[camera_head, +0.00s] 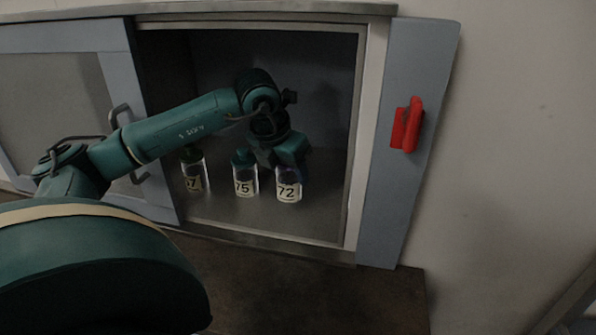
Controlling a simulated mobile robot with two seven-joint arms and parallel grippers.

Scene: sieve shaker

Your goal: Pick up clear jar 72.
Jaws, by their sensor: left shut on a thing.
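Clear jar 72 (288,186) stands upright at the right end of a row of jars on the floor of the open cabinet. Its white label with the number faces the camera. My left arm reaches in from the left, and my left gripper (290,160) points down over the top of jar 72. The gripper is shut on the jar's top, and its fingers hide the lid. I cannot tell whether the jar is clear of the cabinet floor. My right gripper is not in view.
Jar 75 (244,182) with a teal lid stands just left of jar 72. Another jar (193,172), its label partly readable, stands further left, close under my forearm. The cabinet's right wall (355,150) and a grey door with a red handle (407,125) are at the right.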

